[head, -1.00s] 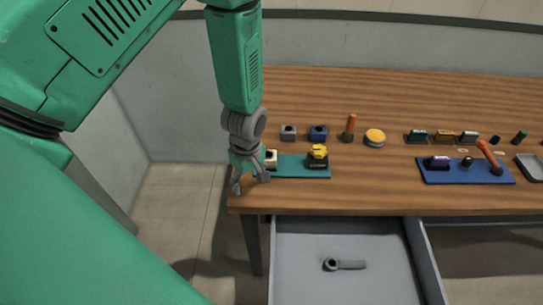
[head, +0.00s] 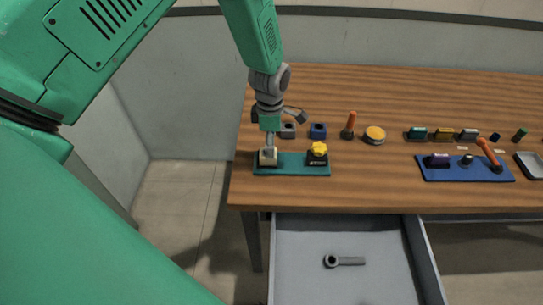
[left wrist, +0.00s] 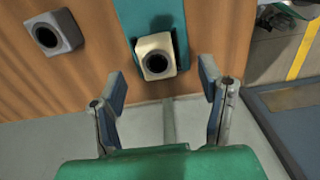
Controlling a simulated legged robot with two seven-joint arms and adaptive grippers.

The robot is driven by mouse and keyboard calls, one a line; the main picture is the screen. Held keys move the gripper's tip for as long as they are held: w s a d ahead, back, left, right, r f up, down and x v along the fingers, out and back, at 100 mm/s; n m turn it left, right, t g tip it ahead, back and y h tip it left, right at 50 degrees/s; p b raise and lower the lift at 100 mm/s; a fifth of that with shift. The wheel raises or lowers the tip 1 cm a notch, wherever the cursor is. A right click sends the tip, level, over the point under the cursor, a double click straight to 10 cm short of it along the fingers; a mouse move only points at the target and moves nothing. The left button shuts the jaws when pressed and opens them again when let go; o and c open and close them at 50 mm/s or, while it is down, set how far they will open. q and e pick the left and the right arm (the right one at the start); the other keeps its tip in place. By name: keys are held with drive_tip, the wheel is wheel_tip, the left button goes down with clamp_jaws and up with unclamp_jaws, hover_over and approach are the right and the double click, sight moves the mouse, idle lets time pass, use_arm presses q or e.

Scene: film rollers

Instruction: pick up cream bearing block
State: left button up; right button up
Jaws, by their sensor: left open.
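The cream bearing block (head: 267,160) stands at the left end of a teal plate (head: 292,170) on the wooden table. In the left wrist view the block (left wrist: 152,44) shows a dark round bore and lies ahead of the fingertips, roughly in line with the gap between them. My left gripper (head: 273,125) is over the block and partly covers it in the head view. In the left wrist view its two fingers (left wrist: 164,88) are spread wide with nothing between them. My right gripper is not in view.
A black block with a yellow top (head: 317,154) shares the plate. Grey (head: 288,131) and blue (head: 318,131) blocks stand just behind. An orange-handled item (head: 349,126) and yellow disc (head: 375,135) are further right. An open drawer (head: 345,287) holds a grey part.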

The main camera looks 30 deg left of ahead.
sight(263, 162)
use_arm(q)
drive_tip(key=shift+a+f, duration=0.25)
drive_tip(key=shift+f, duration=0.05)
drive_tip(key=f, duration=0.2)
drive_tip(key=a+f+p, duration=0.1)
drive_tip(key=f, duration=0.1)
drive_tip(key=shift+w+f, duration=0.1)
drive_tip(key=shift+f, duration=0.25)
drive_tip(key=shift+d+f, duration=0.1)
drive_tip(key=shift+f, duration=0.1)
drive_tip(key=shift+d+r, duration=0.1)
drive_tip(key=shift+d, duration=0.35)
drive_tip(key=c, duration=0.3)
clamp_jaws()
drive_tip(key=shift+a, duration=0.3)
